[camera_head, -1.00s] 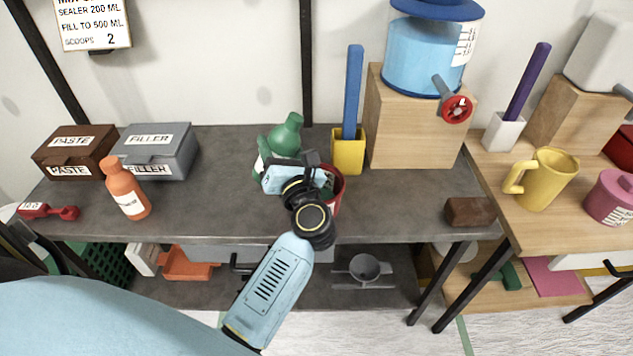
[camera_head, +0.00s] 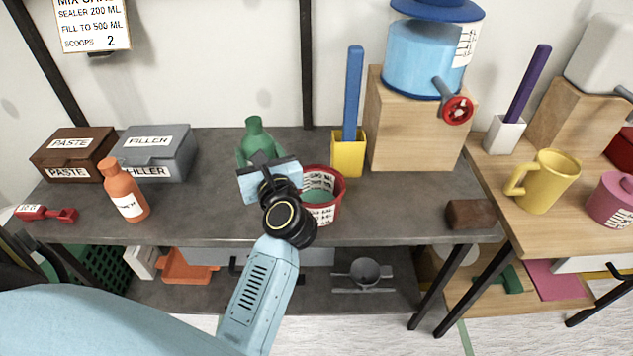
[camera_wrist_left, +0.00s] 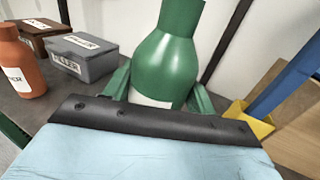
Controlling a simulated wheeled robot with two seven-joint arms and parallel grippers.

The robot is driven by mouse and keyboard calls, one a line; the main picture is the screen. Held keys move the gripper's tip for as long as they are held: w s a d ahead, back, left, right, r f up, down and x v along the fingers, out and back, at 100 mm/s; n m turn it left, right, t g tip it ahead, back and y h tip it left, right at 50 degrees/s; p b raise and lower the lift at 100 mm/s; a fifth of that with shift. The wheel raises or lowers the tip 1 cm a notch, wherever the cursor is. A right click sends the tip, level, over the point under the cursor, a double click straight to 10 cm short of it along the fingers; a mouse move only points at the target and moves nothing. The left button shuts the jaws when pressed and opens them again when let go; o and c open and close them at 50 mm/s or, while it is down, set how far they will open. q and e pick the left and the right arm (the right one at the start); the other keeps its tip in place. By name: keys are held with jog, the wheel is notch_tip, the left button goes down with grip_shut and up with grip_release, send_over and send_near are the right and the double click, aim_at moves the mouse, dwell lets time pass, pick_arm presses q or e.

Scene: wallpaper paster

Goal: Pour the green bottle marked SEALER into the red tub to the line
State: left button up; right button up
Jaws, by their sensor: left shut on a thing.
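My left gripper (camera_head: 268,172) is shut on the green bottle (camera_head: 256,140), which stands upright to the left of the red tub. In the left wrist view the bottle (camera_wrist_left: 172,50) rises between the fingers, with only a strip of its white label showing. Its lower part is hidden behind my gripper in the head view. The red tub (camera_head: 338,186) stands on the grey bench, with pale green liquid (camera_head: 318,190) inside and a white scale label (camera_head: 320,214) on its front. My left wrist covers part of its left side. My right gripper is not seen.
An orange bottle (camera_head: 124,190), a brown PASTE box (camera_head: 72,150) and a grey FILLER box (camera_head: 158,150) stand at left. A yellow holder (camera_head: 348,155) with a blue stick stands close behind the tub. A wall card (camera_head: 92,24) reads SEALER 200 ML.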

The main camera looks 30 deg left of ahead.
aim_at(259, 140)
pick_arm(q)
jog(key=shift+r, duration=0.1)
notch_tip(259, 140, up, 4)
jog(key=p, duration=0.4)
jog(key=shift+r, duration=0.1)
dwell(0.4)
